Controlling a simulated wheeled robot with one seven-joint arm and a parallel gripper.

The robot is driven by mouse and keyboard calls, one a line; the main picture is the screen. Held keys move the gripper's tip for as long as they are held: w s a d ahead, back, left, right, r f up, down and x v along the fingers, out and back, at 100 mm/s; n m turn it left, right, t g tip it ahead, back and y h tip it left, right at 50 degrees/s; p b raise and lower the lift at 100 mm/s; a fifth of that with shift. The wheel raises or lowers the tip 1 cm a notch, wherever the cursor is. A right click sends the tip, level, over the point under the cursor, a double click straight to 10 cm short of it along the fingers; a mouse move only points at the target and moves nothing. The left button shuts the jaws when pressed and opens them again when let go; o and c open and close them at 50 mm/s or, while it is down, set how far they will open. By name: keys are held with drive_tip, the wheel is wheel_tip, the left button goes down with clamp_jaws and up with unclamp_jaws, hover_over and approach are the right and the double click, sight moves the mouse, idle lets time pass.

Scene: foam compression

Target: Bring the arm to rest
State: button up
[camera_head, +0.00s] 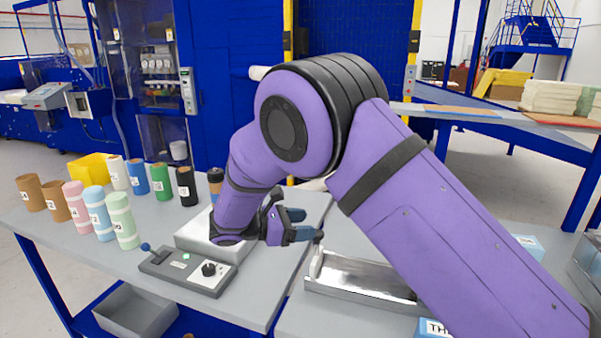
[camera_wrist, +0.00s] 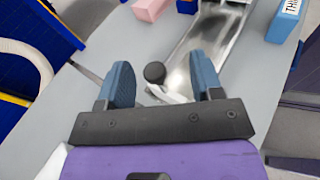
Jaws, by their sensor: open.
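My purple arm (camera_head: 420,215) reaches over the table from the right, bent at its black-banded elbow. My gripper (camera_head: 304,225) is above the gap between the two grey tables, beside a metal box. In the wrist view its two blue fingers (camera_wrist: 162,88) are wide apart with nothing held between them. A black ball knob (camera_wrist: 155,72) on a pale lever shows beyond and between the fingertips, by a shiny metal tray (camera_wrist: 208,45). I cannot tell whether the fingers touch the lever.
A control box (camera_head: 188,270) with a knob and lever stands at the front of the left table. Several coloured cylinders (camera_head: 122,220) stand at the left, near a yellow bin (camera_head: 90,168). The metal tray (camera_head: 362,280) lies on the right table. A grey bin (camera_head: 135,310) is below.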

drive_tip(key=s+d+r+m+g+y, duration=0.3)
drive_tip(key=s+d+r+m+y, duration=0.15)
drive_tip(key=d+r, duration=0.5)
drive_tip(key=s+d+r+m+g+y, duration=0.2)
drive_tip(key=s+d+r+m+y, duration=0.4)
drive_tip(key=d, duration=0.7)
drive_tip(key=s+d+r+m+t+y, duration=0.2)
drive_tip(key=s+d+r+m, duration=0.1)
drive_tip(key=s, duration=0.7)
drive_tip(key=s+d+r+m+t+y, duration=0.2)
drive_tip(key=s+d+m, duration=0.4)
drive_tip(key=s, duration=0.5)
drive_tip(key=shift+s+r+m+t+y, duration=0.25)
drive_tip(key=shift+r+m+t+y, duration=0.15)
drive_tip(key=shift+m+t, duration=0.25)
idle(0.3)
